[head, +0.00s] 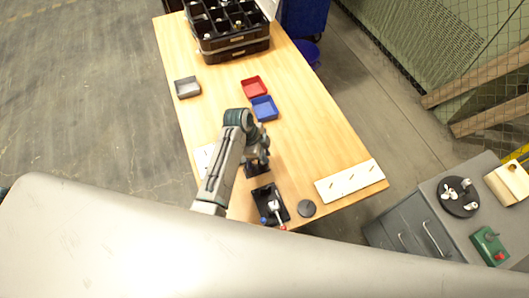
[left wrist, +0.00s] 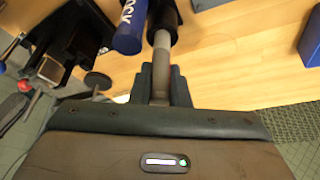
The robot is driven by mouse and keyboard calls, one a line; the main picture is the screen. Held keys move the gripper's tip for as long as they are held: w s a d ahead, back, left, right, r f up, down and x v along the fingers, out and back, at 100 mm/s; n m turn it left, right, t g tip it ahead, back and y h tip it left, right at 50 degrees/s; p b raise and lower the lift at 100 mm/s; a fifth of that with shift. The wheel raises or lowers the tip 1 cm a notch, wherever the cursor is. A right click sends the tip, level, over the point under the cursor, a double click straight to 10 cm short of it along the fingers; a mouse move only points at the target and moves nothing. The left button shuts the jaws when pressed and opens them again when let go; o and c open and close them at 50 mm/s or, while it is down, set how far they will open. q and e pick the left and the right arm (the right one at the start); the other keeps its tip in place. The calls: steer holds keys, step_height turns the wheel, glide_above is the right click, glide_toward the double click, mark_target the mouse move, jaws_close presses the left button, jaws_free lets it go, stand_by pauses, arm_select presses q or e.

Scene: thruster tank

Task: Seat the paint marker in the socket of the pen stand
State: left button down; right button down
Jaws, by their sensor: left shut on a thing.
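My left gripper (head: 259,160) is over the near part of the wooden table, above a small dark stand (head: 256,170) that the arm partly hides. In the left wrist view its fingers (left wrist: 161,85) are shut on a slim grey marker (left wrist: 162,45). The marker's far end meets a wider black cylinder (left wrist: 164,18); I cannot tell whether this is its cap or a socket of the stand. A blue cylinder with white letters (left wrist: 130,25) is right beside the black one. My right gripper is not in view.
A black tray (head: 285,196) with tools and a dark disc (head: 307,208) are near the front edge. A white board (head: 350,181) lies to the right. Blue (head: 264,108), red (head: 254,87) and grey (head: 187,88) trays lie farther back, before a black organizer (head: 235,48). The table's right middle is clear.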

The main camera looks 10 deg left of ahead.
arm_select(q)
steer(key=shift+f, duration=0.1)
stand_by(0.3)
steer(key=shift+f, duration=0.5)
steer(key=shift+f, duration=0.1)
steer(key=shift+f, duration=0.2)
stand_by(0.3)
steer(key=c, duration=1.3)
jaws_free()
steer(key=shift+r, duration=0.1)
